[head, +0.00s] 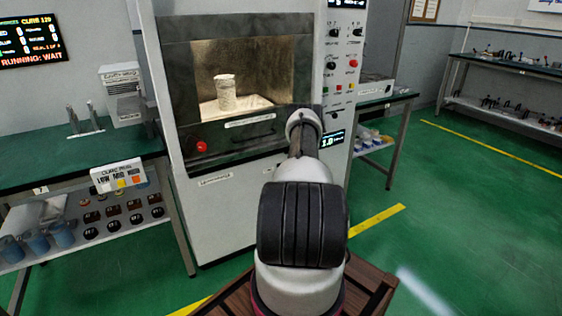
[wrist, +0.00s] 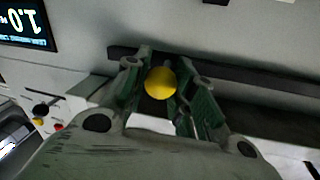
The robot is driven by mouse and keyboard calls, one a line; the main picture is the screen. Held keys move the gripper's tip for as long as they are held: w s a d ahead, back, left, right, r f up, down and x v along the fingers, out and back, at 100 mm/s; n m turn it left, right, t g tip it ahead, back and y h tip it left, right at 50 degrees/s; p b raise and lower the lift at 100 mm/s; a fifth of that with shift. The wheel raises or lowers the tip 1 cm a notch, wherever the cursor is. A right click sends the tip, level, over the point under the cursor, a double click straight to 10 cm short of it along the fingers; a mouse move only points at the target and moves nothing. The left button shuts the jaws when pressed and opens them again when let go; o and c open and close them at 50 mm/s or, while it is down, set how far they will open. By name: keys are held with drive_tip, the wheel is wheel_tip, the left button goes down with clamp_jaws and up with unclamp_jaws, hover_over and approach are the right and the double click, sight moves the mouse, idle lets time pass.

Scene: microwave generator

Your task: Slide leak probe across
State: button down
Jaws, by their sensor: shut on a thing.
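In the wrist view a round yellow knob (wrist: 158,84), which I take to be the leak probe's handle, sits between the two green fingers of my gripper (wrist: 163,72). The fingers are closed on its sides. A dark horizontal bar (wrist: 250,80) runs along the pale cabinet face just behind the fingertips; whether the knob is joined to it I cannot tell. In the head view my arm reaches to the lower right of the microwave generator's window (head: 250,75). There the wrist hides the fingers and knob.
A pale cylinder (head: 225,93) stands on a tray inside the lit chamber. A red button (head: 201,147) is at the window's lower left. A control panel (head: 340,75) and small display (head: 332,139) are right. A green bench (head: 60,165) stands left; open floor is right.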

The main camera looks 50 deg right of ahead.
drive_tip(key=shift+s+d, duration=0.3)
drive_tip(key=shift+d, duration=0.65)
drive_tip(key=shift+s+d, duration=0.25)
drive_tip(key=shift+d, duration=0.65)
drive_tip(key=c, duration=1.1)
unclamp_jaws()
drive_tip(key=shift+c, duration=0.2)
drive_tip(key=v, duration=1.2)
drive_tip(key=shift+f, duration=0.1)
